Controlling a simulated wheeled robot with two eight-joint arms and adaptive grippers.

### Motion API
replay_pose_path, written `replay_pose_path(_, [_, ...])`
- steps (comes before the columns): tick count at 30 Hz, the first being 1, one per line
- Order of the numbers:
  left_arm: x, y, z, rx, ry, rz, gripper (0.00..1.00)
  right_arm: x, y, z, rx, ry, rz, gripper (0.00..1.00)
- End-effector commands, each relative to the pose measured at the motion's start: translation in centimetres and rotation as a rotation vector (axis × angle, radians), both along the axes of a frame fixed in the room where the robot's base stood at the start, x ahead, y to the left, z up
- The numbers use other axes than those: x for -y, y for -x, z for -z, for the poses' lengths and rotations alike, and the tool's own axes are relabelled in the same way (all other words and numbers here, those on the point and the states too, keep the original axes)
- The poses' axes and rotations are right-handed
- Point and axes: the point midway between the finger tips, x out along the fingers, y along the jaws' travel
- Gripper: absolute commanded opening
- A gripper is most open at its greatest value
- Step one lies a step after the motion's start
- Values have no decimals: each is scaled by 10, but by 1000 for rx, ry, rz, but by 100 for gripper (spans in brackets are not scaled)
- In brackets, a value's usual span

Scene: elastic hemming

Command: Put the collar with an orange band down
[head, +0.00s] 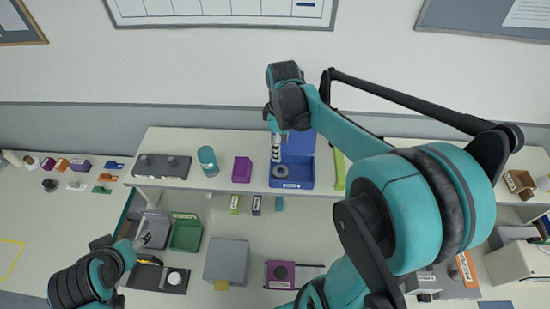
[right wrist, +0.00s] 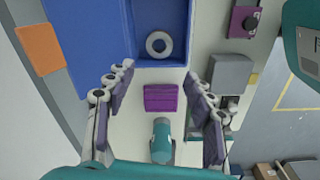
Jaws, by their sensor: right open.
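A grey ring-shaped collar (head: 281,171) lies flat in the blue bin (head: 305,181) on the shelf. It also shows in the right wrist view (right wrist: 148,43), inside the blue bin (right wrist: 92,70). I cannot make out an orange band on it. My right gripper (head: 276,152) is over the left part of the bin. In the right wrist view its fingers (right wrist: 157,77) are spread wide with nothing between them, and the collar is beyond the tips. My left gripper (head: 143,240) is low at the left by the grey tray; its jaw state is unclear.
A purple block (head: 242,169) and a teal cylinder (head: 207,161) stand left of the bin. A green strip (head: 339,170) stands on its right. A grey box (head: 226,261) and a green tray (head: 186,235) are on the lower table. Small parts lie at far left.

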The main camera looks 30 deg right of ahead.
Motion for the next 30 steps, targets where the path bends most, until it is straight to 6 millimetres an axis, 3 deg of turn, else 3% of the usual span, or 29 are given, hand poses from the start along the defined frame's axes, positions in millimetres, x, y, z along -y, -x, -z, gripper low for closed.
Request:
replay_pose_path(7, [0,0,0,0,0,0,62,-49,48,-23,237,-18,297,54])
replay_pose_path(15, [0,0,0,0,0,0,62,-88,93,-21,485,-173,626,54])
replay_pose_path(21, [0,0,0,0,0,0,62,-98,104,-16,553,-252,731,54])
replay_pose_path(30, [0,0,0,0,0,0,62,-99,104,-16,558,-260,743,54])
